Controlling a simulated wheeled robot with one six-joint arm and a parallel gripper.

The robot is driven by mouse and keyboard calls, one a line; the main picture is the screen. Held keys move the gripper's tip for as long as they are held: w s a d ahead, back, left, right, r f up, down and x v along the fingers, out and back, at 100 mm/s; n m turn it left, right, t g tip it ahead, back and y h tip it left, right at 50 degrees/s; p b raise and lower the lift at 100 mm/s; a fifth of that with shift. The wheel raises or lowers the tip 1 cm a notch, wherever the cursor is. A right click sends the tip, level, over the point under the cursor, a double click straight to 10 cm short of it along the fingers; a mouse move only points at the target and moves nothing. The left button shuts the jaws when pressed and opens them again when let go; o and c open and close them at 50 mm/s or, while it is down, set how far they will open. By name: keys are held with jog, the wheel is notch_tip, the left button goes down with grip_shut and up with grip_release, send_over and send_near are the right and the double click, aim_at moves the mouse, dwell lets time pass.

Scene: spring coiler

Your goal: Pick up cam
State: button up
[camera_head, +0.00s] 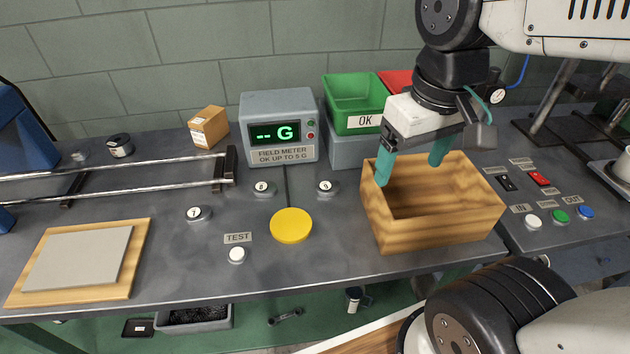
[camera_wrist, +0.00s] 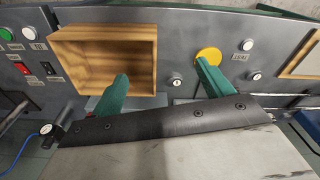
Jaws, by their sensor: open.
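Three small round grey pieces with white numbered tops lie on the grey bench: one marked 7 (camera_head: 198,214), one marked 8 (camera_head: 264,189) and one whose number I cannot read surely (camera_head: 325,188). I cannot tell from the frames whether one of them is the cam. My gripper (camera_head: 412,168) has teal fingers spread wide apart, empty, over the wooden box (camera_head: 440,232), to the right of these pieces. In the wrist view my gripper (camera_wrist: 163,78) is open, and a small numbered piece (camera_wrist: 174,80) shows between the fingers, beyond them.
A yellow disc (camera_head: 291,225) and a white TEST button (camera_head: 237,255) are on the bench. A field meter (camera_head: 279,130) shows "-- G". Green (camera_head: 354,95) and red bins stand behind. Rails and a wooden-edged pad (camera_head: 140,240) are at left, switches and buttons (camera_head: 560,215) at right.

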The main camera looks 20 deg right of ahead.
jog(key=w+f+n, duration=0.3)
jog(key=w+f, duration=0.1)
jog(key=w, duration=0.6)
jog(key=n+g, duration=0.1)
jog(key=n, duration=0.3)
send_over(327, 184)
notch_tip(327, 184, down, 13)
jog(key=shift+s+a+r, duration=0.1)
jog(key=shift+a+r, duration=0.05)
jog(key=shift+r, duration=0.05)
notch_tip(327, 184, down, 8)
jog(key=shift+r, duration=0.1)
jog(key=c, duration=1.2)
